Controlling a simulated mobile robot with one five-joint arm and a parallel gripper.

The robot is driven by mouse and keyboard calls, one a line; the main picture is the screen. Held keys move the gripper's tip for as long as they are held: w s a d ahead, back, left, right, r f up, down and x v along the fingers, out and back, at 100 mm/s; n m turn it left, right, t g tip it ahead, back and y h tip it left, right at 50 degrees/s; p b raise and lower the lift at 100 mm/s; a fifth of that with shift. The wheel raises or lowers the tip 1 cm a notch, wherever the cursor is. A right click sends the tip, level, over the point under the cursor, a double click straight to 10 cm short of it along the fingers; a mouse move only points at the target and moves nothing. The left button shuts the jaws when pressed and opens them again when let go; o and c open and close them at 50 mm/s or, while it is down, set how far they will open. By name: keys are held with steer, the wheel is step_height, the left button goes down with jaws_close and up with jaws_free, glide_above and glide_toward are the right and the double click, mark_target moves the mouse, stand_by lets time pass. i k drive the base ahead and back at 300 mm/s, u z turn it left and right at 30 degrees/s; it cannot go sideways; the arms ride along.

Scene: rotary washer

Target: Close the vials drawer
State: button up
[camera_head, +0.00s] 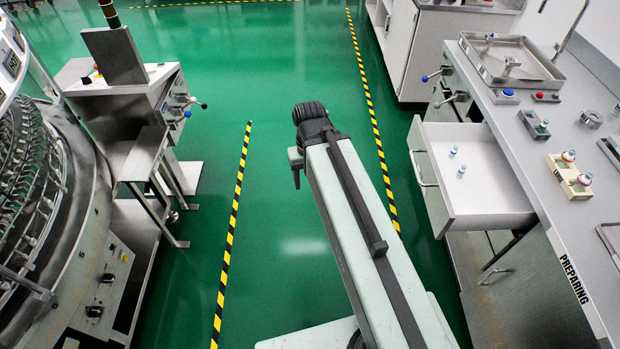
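The vials drawer (474,206) is pulled far out from the grey bench on the right. It is white inside and holds a few small vials (461,171). Its bar handle (421,169) is on the front face, toward the left. My arm reaches forward over the green floor, to the left of the drawer and apart from it. My gripper (296,178) hangs at the arm's far end, small and dark; whether its fingers are open or shut does not show. Nothing is seen in it.
The bench (560,215) carries a metal sink tray (510,60), two buttons and vial holders (568,176). A large rotary washer (60,220) stands at left, beside a control stand (125,85). Clear green floor lies between yellow-black stripes (232,235).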

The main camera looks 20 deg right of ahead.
mark_target(490, 196)
steer(key=z, duration=0.05)
steer(key=k, duration=0.5)
steer(key=u, duration=1.5)
steer(key=k, duration=0.5)
steer(key=z, duration=0.25)
steer(key=i, duration=0.5)
